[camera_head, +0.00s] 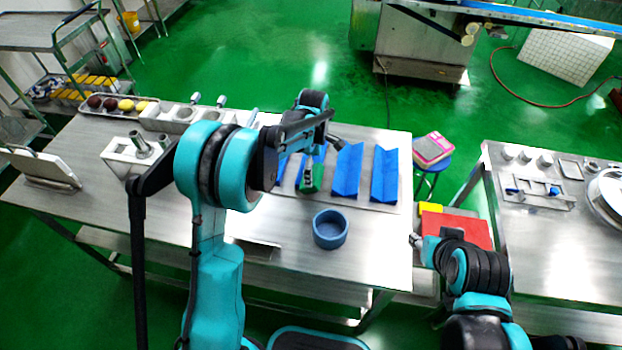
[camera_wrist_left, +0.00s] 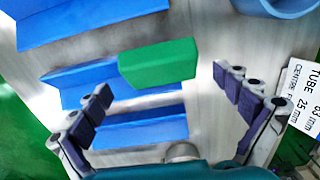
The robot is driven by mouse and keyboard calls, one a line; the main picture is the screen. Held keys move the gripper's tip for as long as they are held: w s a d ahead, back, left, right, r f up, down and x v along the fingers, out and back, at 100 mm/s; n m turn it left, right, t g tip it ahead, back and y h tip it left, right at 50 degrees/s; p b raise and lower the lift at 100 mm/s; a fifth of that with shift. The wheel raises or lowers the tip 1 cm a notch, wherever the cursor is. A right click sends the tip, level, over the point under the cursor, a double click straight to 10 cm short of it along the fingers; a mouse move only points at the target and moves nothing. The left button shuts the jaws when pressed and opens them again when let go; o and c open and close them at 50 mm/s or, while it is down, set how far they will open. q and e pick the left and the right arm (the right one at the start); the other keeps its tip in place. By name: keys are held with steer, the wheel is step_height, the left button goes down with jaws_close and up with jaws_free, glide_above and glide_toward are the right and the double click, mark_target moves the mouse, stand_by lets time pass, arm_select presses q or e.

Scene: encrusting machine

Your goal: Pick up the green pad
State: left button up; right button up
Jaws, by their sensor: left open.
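The green pad (camera_wrist_left: 160,63) is a small block lying on or against one of the blue angled holders in the left wrist view. It also shows in the head view (camera_head: 310,180), partly hidden by my left arm. My left gripper (camera_wrist_left: 166,85) is open and empty, with its two dark-padded fingers spread and the pad ahead between them, apart from both. In the head view my left gripper hangs over the holders and is mostly hidden by its own arm. My right gripper (camera_head: 418,241) shows small at the right edge of the table; its jaws are unclear.
Blue angled holders (camera_head: 347,172) stand in a row on the steel table (camera_head: 375,250). A blue round bowl (camera_head: 330,230) sits in front of them. A tray (camera_head: 90,101) with several round items lies at the back left. A second table (camera_head: 550,240) stands at right.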

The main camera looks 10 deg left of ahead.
arm_select(q)
step_height(320, 180, down, 4)
steer(key=shift+w+a+f+b, duration=0.1)
steer(key=shift+b, duration=0.4)
steer(key=shift+c, duration=0.9)
steer(key=c, duration=0.7)
steer(key=shift+r, duration=0.2)
